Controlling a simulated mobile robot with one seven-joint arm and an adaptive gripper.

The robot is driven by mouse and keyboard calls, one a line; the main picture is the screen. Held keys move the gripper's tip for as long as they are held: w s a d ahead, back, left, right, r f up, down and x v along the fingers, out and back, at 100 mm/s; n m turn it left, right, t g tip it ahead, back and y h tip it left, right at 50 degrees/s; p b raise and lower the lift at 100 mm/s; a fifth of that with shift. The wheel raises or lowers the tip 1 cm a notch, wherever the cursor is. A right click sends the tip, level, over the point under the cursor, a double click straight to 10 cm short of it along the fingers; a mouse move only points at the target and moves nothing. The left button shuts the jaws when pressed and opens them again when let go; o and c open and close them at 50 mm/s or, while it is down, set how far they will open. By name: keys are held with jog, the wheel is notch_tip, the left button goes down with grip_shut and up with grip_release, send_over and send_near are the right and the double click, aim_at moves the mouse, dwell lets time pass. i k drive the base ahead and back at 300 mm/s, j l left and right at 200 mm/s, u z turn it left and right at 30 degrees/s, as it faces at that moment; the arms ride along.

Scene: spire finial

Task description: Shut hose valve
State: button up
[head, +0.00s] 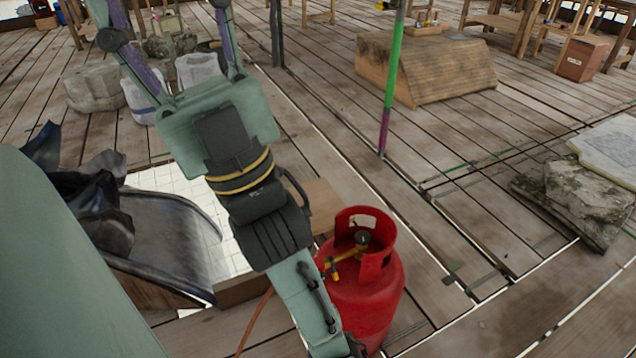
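A red gas cylinder (362,295) stands upright on the plank floor at the lower middle. Inside its open collar is a brass fitting (347,256) with a dark round part on top. A small yellow hose valve (333,268) sits at the fitting's left end; its handle position is too small to tell. An orange hose (256,318) lies to the left, partly hidden by my arm. My gripper (165,12) is at the upper left, away from the cylinder. Its two fingers spread apart, with nothing seen between them; the tips are cut off by the top edge.
A green and purple pole (390,85) stands behind the cylinder. A wooden ramp-like block (425,65) is at the back. Stone blocks (572,200) lie at the right. A dark, curved sheet-like object (165,235) is left of my arm. Floor right of the cylinder is mostly clear.

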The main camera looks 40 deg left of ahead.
aim_at(362, 237)
jog(key=j+u, duration=0.1)
jog(key=u, duration=0.3)
jog(key=j+u, duration=0.1)
jog(key=u, duration=0.25)
jog(key=k+j, duration=0.05)
